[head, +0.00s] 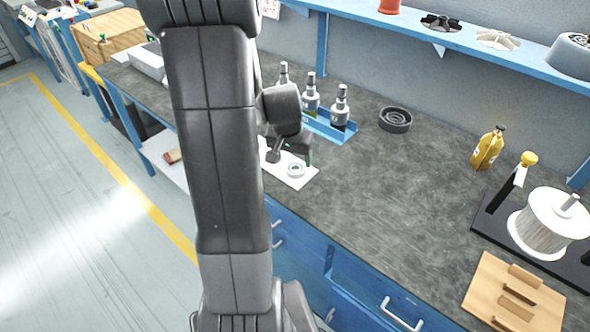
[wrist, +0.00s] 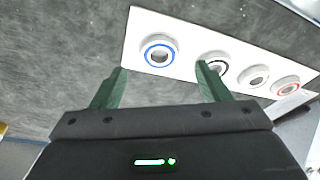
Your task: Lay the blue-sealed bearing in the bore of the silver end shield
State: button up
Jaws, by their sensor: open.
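The blue-sealed bearing (wrist: 159,43) lies on a white card (wrist: 190,72) at the left end of a row of bearings. It also shows on the card in the head view (head: 295,173). My gripper (wrist: 161,68) is open and empty, its green fingers pointing toward the card. In the wrist view the blue-sealed bearing appears just beyond and between the fingertips, and I see no contact. In the head view my gripper (head: 290,157) is over the card, partly hidden by my arm. I cannot make out the silver end shield for certain in either view.
Other bearings, including a red-sealed one (wrist: 286,87), share the card. A dark round part (head: 395,126), a yellow bottle (head: 487,150) and a wire spool (head: 550,230) stand to the right. The mid-bench is clear.

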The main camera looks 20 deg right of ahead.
aim_at(296, 171)
jog(key=shift+x, duration=2.55)
jog(key=shift+d, duration=0.1)
jog(key=shift+c, duration=0.2)
jog(key=c, duration=1.1)
